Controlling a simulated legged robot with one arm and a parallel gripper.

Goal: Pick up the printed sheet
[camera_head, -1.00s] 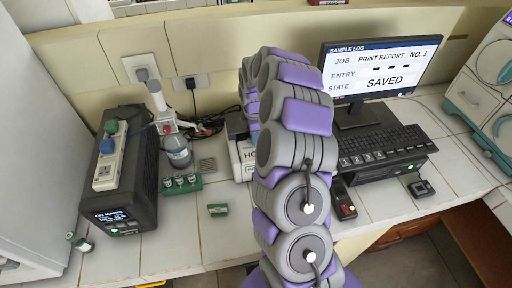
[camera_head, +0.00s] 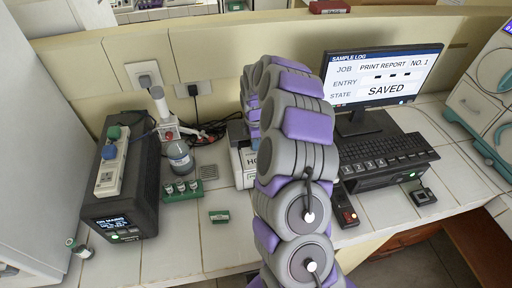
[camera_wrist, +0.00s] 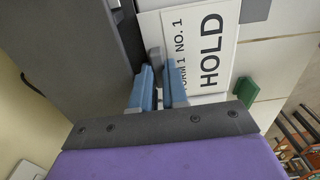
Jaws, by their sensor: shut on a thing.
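The printed sheet (camera_wrist: 209,62) is white with "HOLD" and "FORM 1 NO. 1" in black and fills the upper middle of the wrist view. My gripper (camera_wrist: 157,82) has two blue fingers at the sheet's left edge. It is shut on that edge; one finger covers part of the small print.
A dark casing (camera_wrist: 65,50) is close beside the fingers. A monitor (camera_head: 383,78) and keyboard (camera_head: 385,146) are at right. Front-left counter tiles are mostly clear.

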